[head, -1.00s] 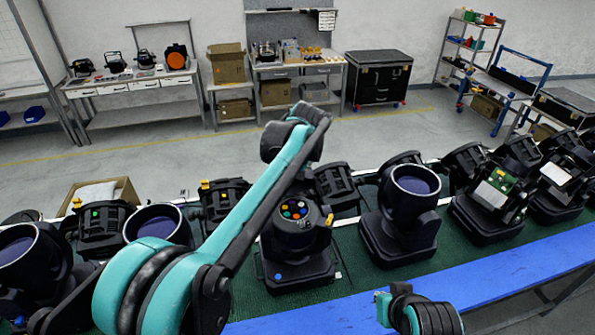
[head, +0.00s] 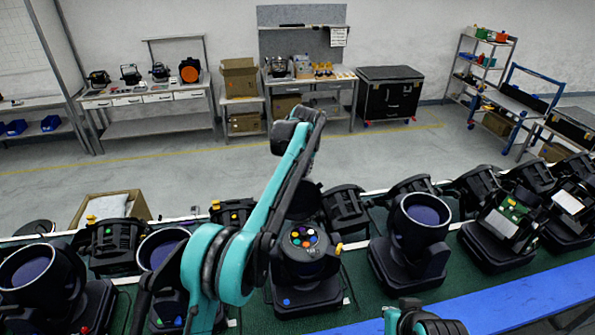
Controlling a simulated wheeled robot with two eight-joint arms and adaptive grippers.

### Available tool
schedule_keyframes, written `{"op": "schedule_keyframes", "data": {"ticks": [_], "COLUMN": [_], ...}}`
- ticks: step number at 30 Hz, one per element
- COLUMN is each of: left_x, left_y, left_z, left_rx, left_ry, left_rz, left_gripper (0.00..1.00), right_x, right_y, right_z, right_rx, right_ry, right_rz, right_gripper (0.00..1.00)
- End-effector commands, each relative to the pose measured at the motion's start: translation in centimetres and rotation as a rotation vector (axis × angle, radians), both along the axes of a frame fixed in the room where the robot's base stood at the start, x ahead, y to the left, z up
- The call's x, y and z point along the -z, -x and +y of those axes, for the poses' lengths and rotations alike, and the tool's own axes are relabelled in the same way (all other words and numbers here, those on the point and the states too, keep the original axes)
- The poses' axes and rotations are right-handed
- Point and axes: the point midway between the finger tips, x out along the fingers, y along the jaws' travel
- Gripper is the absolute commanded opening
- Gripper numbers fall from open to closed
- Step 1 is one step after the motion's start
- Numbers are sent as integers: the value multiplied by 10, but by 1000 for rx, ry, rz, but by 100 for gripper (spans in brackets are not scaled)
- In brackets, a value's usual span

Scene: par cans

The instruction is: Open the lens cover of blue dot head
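The head with a blue dot on its base (head: 303,272) stands on the green mat near the middle, below my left arm. Round coloured filters show in its upward-facing front, and a yellow tab sticks out at its right. A dark part rises behind the filters, partly covered by my arm; I cannot tell whether it is the lens cover. My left arm, teal and black, crosses in front and bends at the top. Its gripper cannot be made out. Only a teal and black part of my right arm shows at the bottom edge; its gripper is out of view.
Other heads stand close on both sides: a wide-lens head (head: 416,235) at right, another at far left (head: 42,270). A blue strip (head: 470,303) runs along the near edge. A cardboard box (head: 108,208) stands behind the row. Open floor lies beyond.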

Motion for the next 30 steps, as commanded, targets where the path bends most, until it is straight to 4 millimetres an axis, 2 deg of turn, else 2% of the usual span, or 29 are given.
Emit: {"op": "schedule_keyframes", "data": {"ticks": [13, 14, 15, 25, 30], "left_x": [-2, -2, -2, -3, -24], "left_y": [-3, -3, -3, -1, 7], "left_z": [0, 0, 0, 0, -3], "left_rx": [2, 2, 2, 1, 3], "left_ry": [0, 0, 0, -1, 0], "left_rz": [-8, -8, -8, -4, -4], "left_gripper": [0, 51, 59, 59, 59], "right_x": [-1, -1, -1, -1, -1], "right_y": [0, 0, 0, 0, 0], "right_z": [0, 0, 0, 0, 0], "right_rx": [0, 0, 0, 0, 0], "right_ry": [0, 0, 0, 0, 0], "right_rz": [0, 0, 0, 0, 0], "right_gripper": [0, 0, 0, 0, 0]}}
